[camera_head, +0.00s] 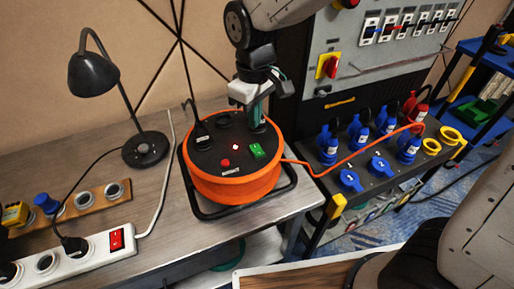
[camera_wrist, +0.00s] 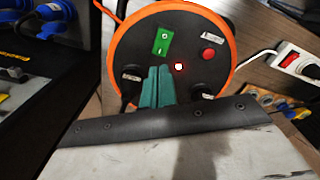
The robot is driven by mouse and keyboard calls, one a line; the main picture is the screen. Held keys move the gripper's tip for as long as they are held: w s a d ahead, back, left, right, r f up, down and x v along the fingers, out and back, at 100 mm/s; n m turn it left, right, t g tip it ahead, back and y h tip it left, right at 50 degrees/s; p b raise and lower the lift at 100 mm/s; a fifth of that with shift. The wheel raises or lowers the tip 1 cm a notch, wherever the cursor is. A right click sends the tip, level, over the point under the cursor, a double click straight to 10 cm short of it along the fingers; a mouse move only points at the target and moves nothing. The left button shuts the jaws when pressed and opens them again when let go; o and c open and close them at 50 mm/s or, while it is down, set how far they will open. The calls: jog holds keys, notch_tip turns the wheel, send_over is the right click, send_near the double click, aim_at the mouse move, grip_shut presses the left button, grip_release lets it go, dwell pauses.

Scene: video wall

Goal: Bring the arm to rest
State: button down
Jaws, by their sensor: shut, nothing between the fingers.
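My gripper (camera_head: 257,122) is at the end of my arm, pointing down over the black face of the orange cable reel (camera_head: 237,187). Its teal fingers are closed together with nothing between them. The fingertips are close to the reel's face, beside the green rocker switch (camera_head: 256,151); I cannot tell whether they touch it. In the wrist view the closed fingers (camera_wrist: 158,72) stand in front of the reel's face, below the green switch (camera_wrist: 162,41). A small light (camera_wrist: 179,67) glows on the reel, and a red button (camera_wrist: 208,54) is beside it.
A black desk lamp (camera_head: 146,148) and a white power strip (camera_head: 88,254) with a red switch are at the left. Blue plugs (camera_head: 360,129) crowd a socket rack at the right, joined to the reel by an orange cable (camera_head: 345,160). A grey switch panel (camera_head: 350,50) stands behind.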

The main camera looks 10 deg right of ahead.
dwell(0.3)
jog(key=s+d+r+m, duration=0.4)
jog(key=s+d, duration=0.5)
jog(key=d, duration=0.1)
jog(key=s+d+r+m+t, duration=0.1)
jog(key=s+d+r+m, duration=0.4)
jog(key=s+d, duration=0.5)
jog(key=shift+s+d+r, duration=0.25)
jog(key=shift+s+d, duration=0.05)
jog(key=shift+d, duration=0.1)
